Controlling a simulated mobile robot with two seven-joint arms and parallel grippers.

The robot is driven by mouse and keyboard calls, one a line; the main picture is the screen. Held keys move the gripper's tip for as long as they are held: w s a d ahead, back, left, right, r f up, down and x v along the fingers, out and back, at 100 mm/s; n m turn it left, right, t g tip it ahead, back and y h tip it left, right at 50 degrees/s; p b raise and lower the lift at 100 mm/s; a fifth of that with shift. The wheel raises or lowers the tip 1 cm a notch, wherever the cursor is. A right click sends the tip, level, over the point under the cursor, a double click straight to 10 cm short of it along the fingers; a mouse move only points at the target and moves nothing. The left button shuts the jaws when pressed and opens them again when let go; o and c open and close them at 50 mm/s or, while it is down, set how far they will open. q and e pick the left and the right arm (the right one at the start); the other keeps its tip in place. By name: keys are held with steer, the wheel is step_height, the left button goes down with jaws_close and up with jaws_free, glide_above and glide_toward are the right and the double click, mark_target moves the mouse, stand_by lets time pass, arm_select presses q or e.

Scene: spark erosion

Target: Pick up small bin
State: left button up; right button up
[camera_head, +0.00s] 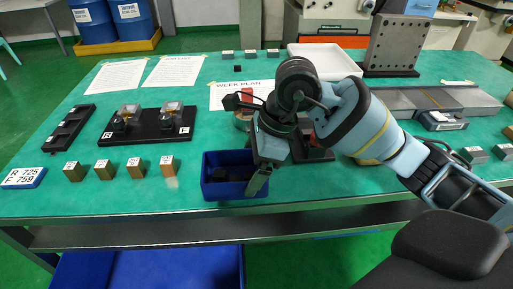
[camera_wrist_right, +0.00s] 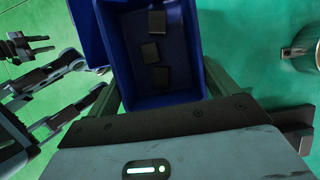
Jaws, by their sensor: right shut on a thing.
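The small bin (camera_head: 229,190) is a dark blue open box at the front edge of the green table. Dark contents show inside it in the head view. In the right wrist view the bin (camera_wrist_right: 185,88) holds a few small dark blocks. My right gripper (camera_head: 257,183) reaches down over its right end. In the wrist view the fingers of my right gripper (camera_wrist_right: 163,92) lie along the bin's two sides and close on it. Whether the bin touches the table is unclear. My left gripper is outside the head view; dark pronged parts at the wrist view's left edge are unclear.
Several small labelled blocks (camera_head: 135,168) stand left of the bin. A black fixture board (camera_head: 148,134) lies behind them. A metal cylinder (camera_wrist_right: 300,50) stands behind the bin. A white tray (camera_head: 325,63) is at the back. A large blue tub (camera_head: 150,270) is below the table.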

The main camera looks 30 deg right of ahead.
steer(key=s+a, duration=0.5)
steer(key=shift+s+r, duration=0.35)
steer(key=shift+r, duration=0.05)
